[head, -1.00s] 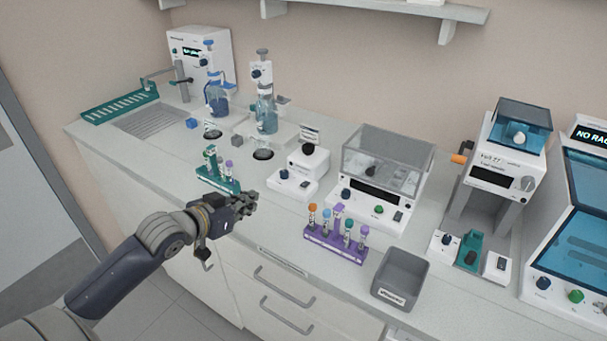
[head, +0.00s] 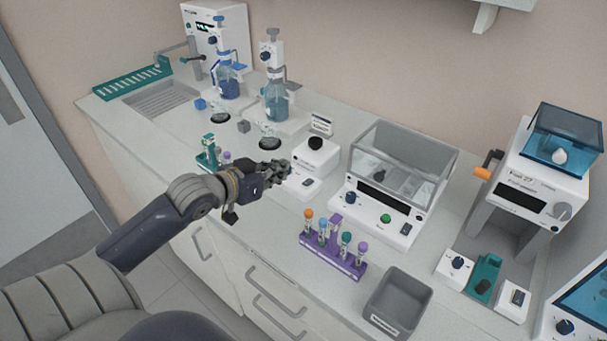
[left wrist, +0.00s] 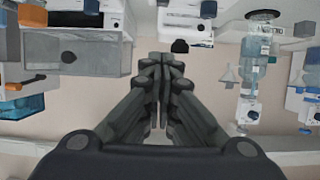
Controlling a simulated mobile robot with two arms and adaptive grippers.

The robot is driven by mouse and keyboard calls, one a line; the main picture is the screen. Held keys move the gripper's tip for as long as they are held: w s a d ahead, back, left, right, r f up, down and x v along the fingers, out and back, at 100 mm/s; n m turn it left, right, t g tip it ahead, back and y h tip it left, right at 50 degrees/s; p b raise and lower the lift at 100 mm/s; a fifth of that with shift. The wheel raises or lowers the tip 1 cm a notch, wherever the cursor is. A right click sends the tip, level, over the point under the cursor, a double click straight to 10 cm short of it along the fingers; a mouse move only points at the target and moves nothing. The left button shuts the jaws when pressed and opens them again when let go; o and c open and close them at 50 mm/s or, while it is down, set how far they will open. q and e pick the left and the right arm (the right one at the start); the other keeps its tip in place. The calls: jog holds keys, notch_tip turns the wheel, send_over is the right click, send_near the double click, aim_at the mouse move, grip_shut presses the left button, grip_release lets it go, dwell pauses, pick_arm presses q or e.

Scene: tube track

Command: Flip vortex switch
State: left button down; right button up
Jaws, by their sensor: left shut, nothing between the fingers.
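The vortex mixer (head: 318,158) is a small white box with a black round cup on top, standing mid-counter in the head view. A small rocker switch (head: 307,183) shows on its low front part. The front-left of the mixer, where a dark knob sits, is hidden behind my fingers. My left gripper (head: 280,169) is shut and empty, its tips at the mixer's front left; I cannot tell whether they touch. In the left wrist view the shut fingers (left wrist: 166,62) point toward the mixer's black cup (left wrist: 180,46). My right gripper is not in view.
A green tube rack (head: 208,158) stands left of my gripper. A purple tube rack (head: 332,262) and a grey bin (head: 397,303) are at the front edge. A balance with a clear cover (head: 400,165) stands right of the mixer. Bottles with dispensers (head: 276,105) stand behind.

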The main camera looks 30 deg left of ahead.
pick_arm(q)
jog(key=p, duration=0.2)
send_over(308, 183)
jog(key=s, duration=0.2)
jog(key=f, duration=0.3)
jog(key=shift+w+a+f, duration=0.2)
jog(key=shift+a+f, duration=0.05)
jog(key=shift+f, duration=0.05)
notch_tip(308, 183, down, 4)
jog(key=shift+r+p, duration=0.25)
jog(key=shift+p, duration=0.2)
jog(key=shift+s+f, duration=0.2)
jog(key=shift+f, duration=0.25)
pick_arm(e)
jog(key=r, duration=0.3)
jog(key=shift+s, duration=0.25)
pick_arm(q)
jog(key=shift+f, duration=0.1)
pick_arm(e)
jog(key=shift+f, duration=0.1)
